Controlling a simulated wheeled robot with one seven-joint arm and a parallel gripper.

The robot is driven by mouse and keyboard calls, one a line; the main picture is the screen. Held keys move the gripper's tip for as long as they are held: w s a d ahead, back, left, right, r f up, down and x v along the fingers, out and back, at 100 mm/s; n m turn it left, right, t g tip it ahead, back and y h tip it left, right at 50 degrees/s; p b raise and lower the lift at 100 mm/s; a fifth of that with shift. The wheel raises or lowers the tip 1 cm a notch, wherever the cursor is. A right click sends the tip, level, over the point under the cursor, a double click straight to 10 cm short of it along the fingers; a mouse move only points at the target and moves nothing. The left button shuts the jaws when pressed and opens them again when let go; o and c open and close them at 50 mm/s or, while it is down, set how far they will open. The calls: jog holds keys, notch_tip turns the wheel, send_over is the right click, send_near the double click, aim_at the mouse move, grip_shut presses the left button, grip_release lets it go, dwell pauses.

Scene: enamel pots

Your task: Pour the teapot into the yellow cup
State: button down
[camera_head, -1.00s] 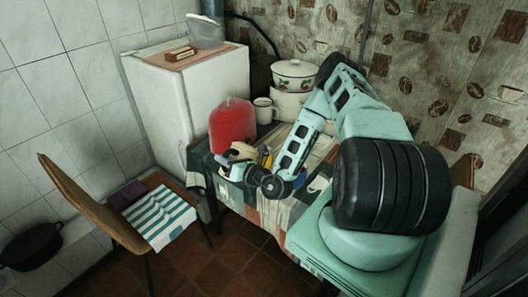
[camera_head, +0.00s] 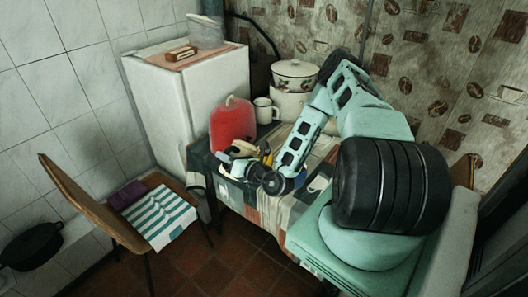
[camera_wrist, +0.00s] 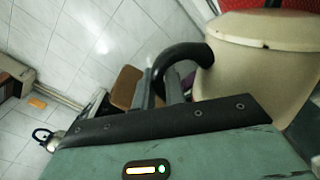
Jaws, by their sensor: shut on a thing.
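In the wrist view a cream teapot (camera_wrist: 255,70) fills the upper right, with its curved black handle (camera_wrist: 190,52) towards my fingers. My gripper (camera_wrist: 163,82) is shut on this handle. In the head view my gripper (camera_head: 240,167) is above the table's front left, in front of a red container. Only a small pale part of the teapot (camera_head: 243,148) shows there. A small yellow patch (camera_head: 267,156) shows just right of it; I cannot tell whether it is the yellow cup. My wrist hides much of this spot. The teapot's spout is not visible.
The red container (camera_head: 232,122) stands close behind my gripper. A white mug (camera_head: 263,111) and a lidded enamel pot (camera_head: 294,75) stand farther back. The white fridge (camera_head: 165,110) is to the left. A chair (camera_head: 90,205) stands at lower left.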

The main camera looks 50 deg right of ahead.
jog(key=shift+d+r+m, duration=0.3)
jog(key=shift+r, duration=0.2)
dwell(0.8)
jog(key=shift+a+f+n, duration=4.2)
jog(key=shift+a+f, duration=0.15)
jog(key=shift+f, duration=1.65)
jog(key=r+p, duration=0.4)
jog(key=r, duration=0.1)
jog(key=shift+s, duration=0.35)
jog(key=shift+f, duration=0.1)
jog(key=s+a+r+h+b, duration=0.1)
jog(key=s+a+b, duration=0.1)
jog(key=s+b, duration=0.4)
jog(key=shift+s+r+m+h+b, duration=0.2)
jog(key=shift+s+m+h+b, duration=0.15)
jog(key=shift+s, duration=0.3)
